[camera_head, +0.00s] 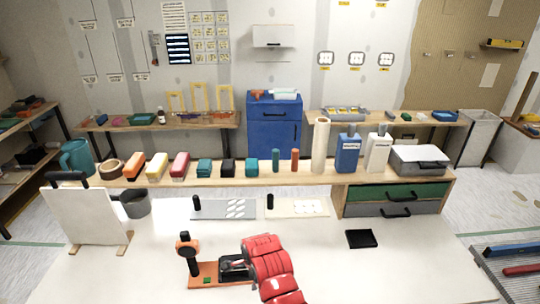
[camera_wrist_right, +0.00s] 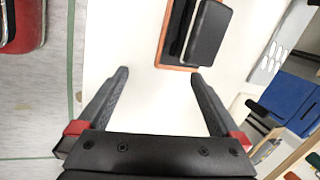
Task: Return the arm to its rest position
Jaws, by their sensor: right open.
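My right arm, with red segmented links, comes in from the bottom middle of the head view; its gripper is not clearly visible there. In the right wrist view my right gripper (camera_wrist_right: 160,78) has its two black fingers spread wide. Between them is only bare white tabletop (camera_wrist_right: 150,110). An orange-based device with a black block (camera_wrist_right: 205,32) lies just beyond the fingertips, apart from them. In the head view its orange base (camera_head: 206,281) is at the table's front, left of my red arm. The left gripper is not in view.
A white board on a stand (camera_head: 85,215) is at left, beside a grey cup (camera_head: 135,204). A black pad (camera_head: 361,239) lies at right. A raised shelf (camera_head: 320,178) behind holds bottles, a roll and several blocks. Bare table lies between the pad and my arm.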

